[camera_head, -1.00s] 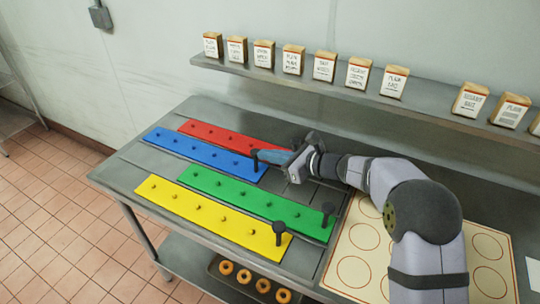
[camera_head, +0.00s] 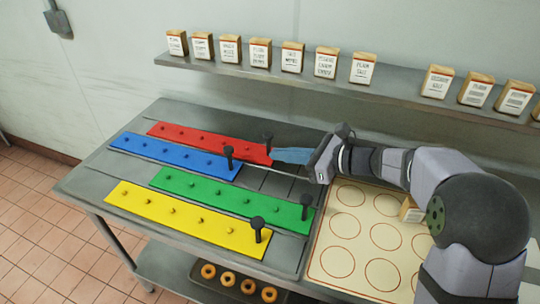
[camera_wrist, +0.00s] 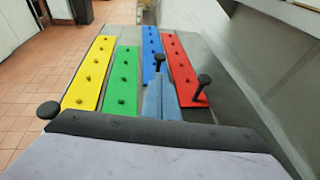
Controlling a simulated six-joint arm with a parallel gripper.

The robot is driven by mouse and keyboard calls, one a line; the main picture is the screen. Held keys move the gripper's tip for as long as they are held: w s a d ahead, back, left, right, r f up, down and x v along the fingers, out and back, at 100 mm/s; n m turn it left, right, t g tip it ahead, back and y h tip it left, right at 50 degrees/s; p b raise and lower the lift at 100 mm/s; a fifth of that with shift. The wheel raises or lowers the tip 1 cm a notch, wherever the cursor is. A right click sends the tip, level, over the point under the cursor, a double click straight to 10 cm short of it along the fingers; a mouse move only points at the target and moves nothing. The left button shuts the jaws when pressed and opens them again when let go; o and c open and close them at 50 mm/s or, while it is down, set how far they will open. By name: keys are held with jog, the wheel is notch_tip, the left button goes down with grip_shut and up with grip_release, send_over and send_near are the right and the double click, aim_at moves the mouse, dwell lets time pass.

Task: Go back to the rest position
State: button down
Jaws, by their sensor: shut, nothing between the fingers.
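My gripper (camera_head: 276,155) is shut and empty, its bluish fingers pointing left, near the right end of the red board (camera_head: 210,141) in the head view. In the wrist view the closed fingers (camera_wrist: 160,82) point away over the worktop, between the green board (camera_wrist: 122,80) and the red board (camera_wrist: 184,72). The arm reaches in from the right, above the cream mat. Whether the fingertips touch anything is not clear.
Blue (camera_head: 175,155), green (camera_head: 232,197) and yellow (camera_head: 185,217) pegged boards lie on the steel table, black knobs at their right ends. The cream mat (camera_head: 322,243) bears printed circles and a small box (camera_head: 411,210). Boxes line the shelf (camera_head: 300,82). Bagels (camera_head: 228,279) sit below.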

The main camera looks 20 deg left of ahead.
jog(key=shift+d+r, duration=0.15)
jog(key=shift+d, duration=0.25)
jog(key=shift+s, duration=0.15)
